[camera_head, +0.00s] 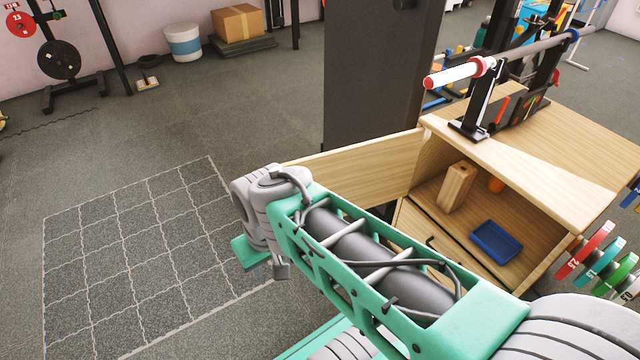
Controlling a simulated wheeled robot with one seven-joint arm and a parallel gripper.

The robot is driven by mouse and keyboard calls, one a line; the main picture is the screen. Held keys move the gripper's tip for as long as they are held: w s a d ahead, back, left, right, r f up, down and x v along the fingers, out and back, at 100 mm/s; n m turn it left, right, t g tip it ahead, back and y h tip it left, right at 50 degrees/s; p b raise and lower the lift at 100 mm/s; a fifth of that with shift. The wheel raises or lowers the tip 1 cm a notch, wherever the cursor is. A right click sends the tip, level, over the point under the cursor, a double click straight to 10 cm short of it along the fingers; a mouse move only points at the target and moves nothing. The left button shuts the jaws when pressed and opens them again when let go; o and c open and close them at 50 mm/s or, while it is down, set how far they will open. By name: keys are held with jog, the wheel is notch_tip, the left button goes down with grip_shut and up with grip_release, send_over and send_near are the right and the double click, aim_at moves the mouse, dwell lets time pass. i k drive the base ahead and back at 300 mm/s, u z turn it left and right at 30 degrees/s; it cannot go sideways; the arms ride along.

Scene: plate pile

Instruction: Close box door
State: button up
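The wooden box (560,185) stands at the right with its front opening facing the lower left. Its door (365,165) is a light wooden panel that stands wide open, reaching left from the box's left front edge. My green and grey arm crosses in front of the door's lower part and hides some of the box's lower front. Inside the box are an upright wooden block (457,187), a small orange thing (496,185) and a blue tray (494,241). My gripper is not in view; I cannot see its fingers.
A barbell (455,76) rests on black supports on top of the box. A dark upright panel (375,75) stands behind the door. Coloured weight plates (586,250) hang at the box's right. The floor at left, with a marked grid (135,265), is clear.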

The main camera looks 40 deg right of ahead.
aim_at(368, 174)
jog(key=u, duration=0.65)
jog(key=i, duration=2.4)
jog(key=z, duration=4.25)
jog(key=k, duration=0.55)
jog(key=u, duration=1.2)
jog(key=i, duration=0.2)
jog(key=u, duration=0.8)
